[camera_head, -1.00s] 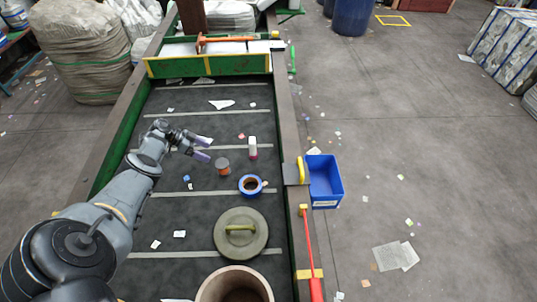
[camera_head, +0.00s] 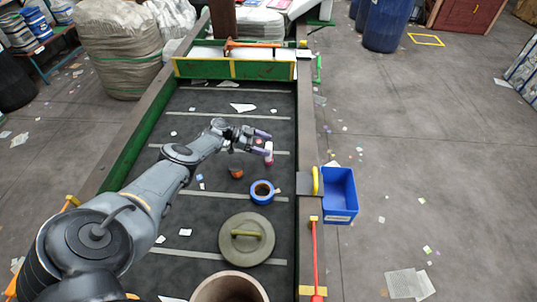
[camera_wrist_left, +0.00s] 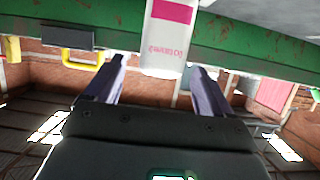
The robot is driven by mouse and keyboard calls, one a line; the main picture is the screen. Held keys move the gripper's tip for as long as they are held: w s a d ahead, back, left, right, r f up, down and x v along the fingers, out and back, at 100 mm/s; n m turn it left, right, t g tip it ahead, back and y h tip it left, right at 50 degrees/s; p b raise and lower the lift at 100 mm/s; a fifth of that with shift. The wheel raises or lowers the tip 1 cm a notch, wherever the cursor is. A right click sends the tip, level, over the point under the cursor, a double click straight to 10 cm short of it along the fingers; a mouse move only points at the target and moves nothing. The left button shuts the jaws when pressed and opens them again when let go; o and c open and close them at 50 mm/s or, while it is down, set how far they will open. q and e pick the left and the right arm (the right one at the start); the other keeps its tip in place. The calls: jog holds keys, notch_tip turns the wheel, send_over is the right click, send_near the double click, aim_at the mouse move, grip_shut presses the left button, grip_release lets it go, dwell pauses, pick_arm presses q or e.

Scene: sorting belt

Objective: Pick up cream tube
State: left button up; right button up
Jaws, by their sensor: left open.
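The cream tube (camera_head: 268,154) is white with a pink part and stands on the dark belt near its right edge. My left gripper (camera_head: 263,143) is open, with its fingers pointing right at the tube. In the left wrist view the tube (camera_wrist_left: 168,38) shows its white and pink label with lettering, its lower end reaching to between the two spread fingertips (camera_wrist_left: 158,64). I cannot tell whether either finger touches it. In the head view the fingers partly hide the tube. My right gripper is not in view.
A blue tape roll (camera_head: 262,192), a small orange and dark can (camera_head: 236,173), a round olive lid (camera_head: 247,250) and a beige pot (camera_head: 230,289) are on the belt nearer me. A blue bin (camera_head: 340,193) hangs outside the right rail. Paper scraps lie about.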

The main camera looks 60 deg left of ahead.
pick_arm(q)
jog(key=shift+b+x, duration=0.4)
jog(key=shift+x, duration=1.6)
jog(key=shift+r, duration=0.15)
